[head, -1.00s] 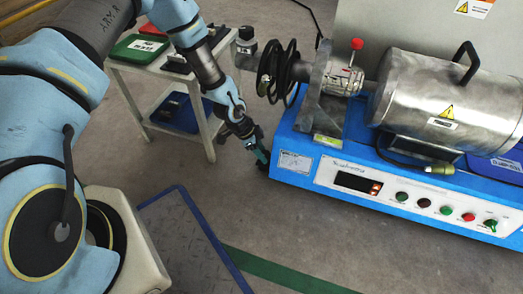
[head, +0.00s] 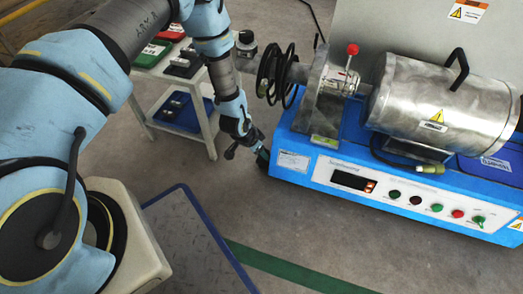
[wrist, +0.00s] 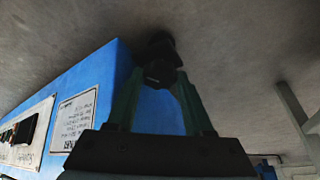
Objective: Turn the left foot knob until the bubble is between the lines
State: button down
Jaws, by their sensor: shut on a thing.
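The left foot knob (wrist: 160,72) is a dark knob under the near left corner of the blue machine base (head: 290,162). In the wrist view it sits between the green fingers of my gripper (wrist: 157,82), which is shut on it. In the head view my gripper (head: 259,150) is low at that corner, and the knob is mostly hidden there. A small yellow-green level (head: 325,141) lies on the base near its left end. Its bubble and lines are too small to make out.
A grey metal drum (head: 440,100) and a control panel with buttons (head: 436,208) are on the machine. A white cart (head: 160,72) with trays stands behind my arm. A blue-edged plate (head: 195,235) lies on the floor in front. The grey floor between is clear.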

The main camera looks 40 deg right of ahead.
jog(key=shift+c, duration=2.1)
grip_release()
jog(key=shift+o, duration=0.6)
jog(key=shift+s, duration=0.15)
jog(key=shift+f, duration=0.1)
